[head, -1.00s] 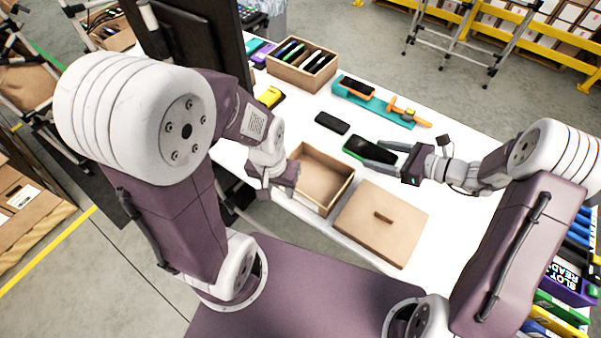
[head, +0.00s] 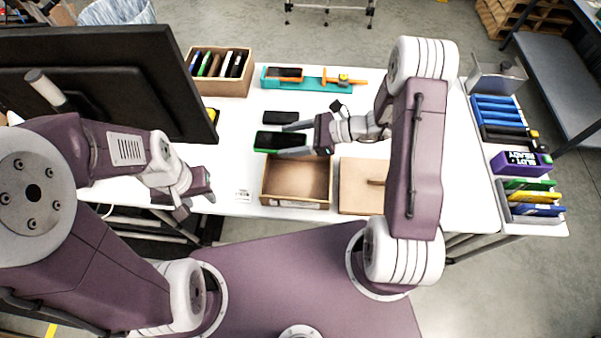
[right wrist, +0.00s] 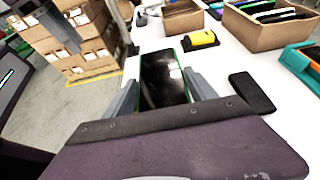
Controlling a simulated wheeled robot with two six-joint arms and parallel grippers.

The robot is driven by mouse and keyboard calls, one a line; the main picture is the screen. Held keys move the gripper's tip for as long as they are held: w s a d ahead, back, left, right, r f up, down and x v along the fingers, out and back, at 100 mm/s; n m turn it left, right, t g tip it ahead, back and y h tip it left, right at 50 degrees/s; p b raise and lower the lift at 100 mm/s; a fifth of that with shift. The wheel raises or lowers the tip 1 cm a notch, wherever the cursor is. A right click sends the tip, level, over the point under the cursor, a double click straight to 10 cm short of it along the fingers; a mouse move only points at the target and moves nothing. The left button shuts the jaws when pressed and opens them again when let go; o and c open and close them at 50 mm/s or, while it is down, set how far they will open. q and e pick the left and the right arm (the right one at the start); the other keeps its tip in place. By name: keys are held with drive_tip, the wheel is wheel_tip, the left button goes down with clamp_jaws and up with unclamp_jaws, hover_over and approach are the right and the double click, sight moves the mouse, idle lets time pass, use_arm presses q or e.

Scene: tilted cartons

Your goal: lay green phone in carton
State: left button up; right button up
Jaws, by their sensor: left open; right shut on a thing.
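The green phone (head: 278,141), with a dark screen and green edge, is held between the fingers of my right gripper (head: 293,139) just behind the open carton. In the right wrist view the phone (right wrist: 163,80) lies between the two grey fingers. The open, empty brown carton (head: 296,202) stands at the table's front edge, with its floor visible. A flat brown lid (head: 358,171) with a handle lies right of it, partly hidden by my right arm. My left gripper (head: 194,203) is open and empty, left of the carton near the table's front edge.
A black phone (head: 280,117) lies behind the green phone. A teal tray (head: 315,84) with orange tools and a box of upright phones (head: 219,70) stand at the back. A large monitor (head: 110,80) stands at the left. Bins with coloured items (head: 533,198) are far right.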

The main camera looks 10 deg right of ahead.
drive_tip(key=s+d+f, duration=0.1)
drive_tip(key=s+f, duration=0.1)
drive_tip(key=s+d+f+p, duration=0.1)
drive_tip(key=s+f, duration=0.1)
drive_tip(key=f, duration=0.1)
drive_tip(key=s+d+f, duration=0.1)
drive_tip(key=f, duration=0.2)
drive_tip(key=shift+s+f+p, duration=0.15)
drive_tip(key=shift+s+p, duration=0.2)
drive_tip(key=shift+s, duration=0.05)
use_arm(q)
drive_tip(key=shift+w+a+r, duration=0.1)
drive_tip(key=shift+a+r, duration=0.15)
drive_tip(key=shift+r, duration=0.2)
drive_tip(key=shift+w+a+r, duration=0.1)
drive_tip(key=shift+a+r, duration=0.1)
drive_tip(key=shift+r, duration=0.25)
drive_tip(key=shift+s, duration=0.1)
use_arm(e)
drive_tip(key=shift+f, duration=0.1)
drive_tip(key=shift+s+f, duration=0.1)
drive_tip(key=shift+f, duration=0.05)
drive_tip(key=shift+f+b, duration=0.45)
drive_tip(key=shift+b, duration=0.2)
drive_tip(key=o, duration=1.6)
drive_tip(key=shift+c, duration=0.2)
use_arm(q)
drive_tip(key=shift+f, duration=0.55)
